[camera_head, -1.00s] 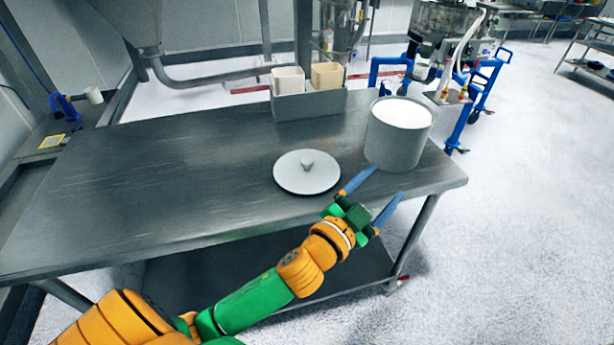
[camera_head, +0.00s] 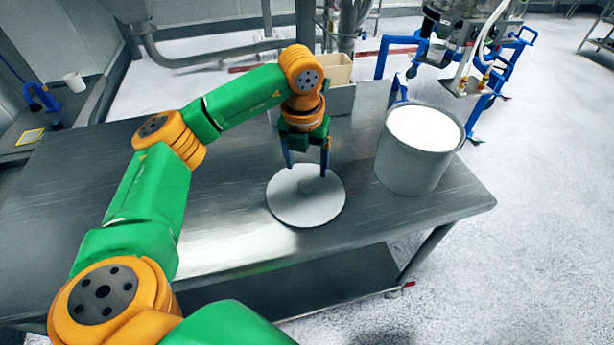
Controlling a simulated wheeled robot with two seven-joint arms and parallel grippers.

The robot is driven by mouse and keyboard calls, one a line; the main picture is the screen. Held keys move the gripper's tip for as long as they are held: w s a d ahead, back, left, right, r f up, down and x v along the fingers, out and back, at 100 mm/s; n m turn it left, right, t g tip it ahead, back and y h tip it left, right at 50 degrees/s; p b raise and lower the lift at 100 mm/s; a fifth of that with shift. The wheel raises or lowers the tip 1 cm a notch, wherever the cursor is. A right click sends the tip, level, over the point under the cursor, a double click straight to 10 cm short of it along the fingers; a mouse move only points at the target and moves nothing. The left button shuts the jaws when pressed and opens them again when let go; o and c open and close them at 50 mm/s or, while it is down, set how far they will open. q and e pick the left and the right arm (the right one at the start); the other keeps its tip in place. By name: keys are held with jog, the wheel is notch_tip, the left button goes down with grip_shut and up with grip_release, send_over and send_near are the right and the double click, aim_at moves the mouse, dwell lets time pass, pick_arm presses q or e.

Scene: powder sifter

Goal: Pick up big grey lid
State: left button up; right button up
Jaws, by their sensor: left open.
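The big grey lid (camera_head: 303,204) is a flat round disc lying on the metal table, left of the bucket. My left gripper (camera_head: 307,172) points down over the far part of the lid, with its two blue fingers apart. I cannot tell whether the fingertips touch the lid. My right gripper is not in view.
A grey bucket (camera_head: 407,165) full of white powder stands right of the lid, near the table's right end. A grey box (camera_head: 341,102) with a beige container (camera_head: 337,70) is behind my gripper. The metal table (camera_head: 232,215) is clear at left.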

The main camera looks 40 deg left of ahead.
aim_at(306, 183)
pick_arm(q)
jog(key=shift+s+d+f+p, duration=0.2)
jog(key=shift+s+f+p, duration=0.5)
jog(key=shift+f+p, duration=0.2)
jog(key=f, duration=0.2)
jog(key=shift+w+a+f, duration=0.15)
jog(key=shift+w+f, duration=0.1)
jog(key=shift+f, duration=0.15)
jog(key=shift+w+a+f, duration=0.1)
jog(key=shift+w+f, duration=0.1)
jog(key=shift+w, duration=0.15)
jog(key=shift+s+r, duration=0.15)
jog(key=shift+s, duration=0.1)
jog(key=c, duration=1)
grip_shut()
jog(key=shift+w, duration=0.1)
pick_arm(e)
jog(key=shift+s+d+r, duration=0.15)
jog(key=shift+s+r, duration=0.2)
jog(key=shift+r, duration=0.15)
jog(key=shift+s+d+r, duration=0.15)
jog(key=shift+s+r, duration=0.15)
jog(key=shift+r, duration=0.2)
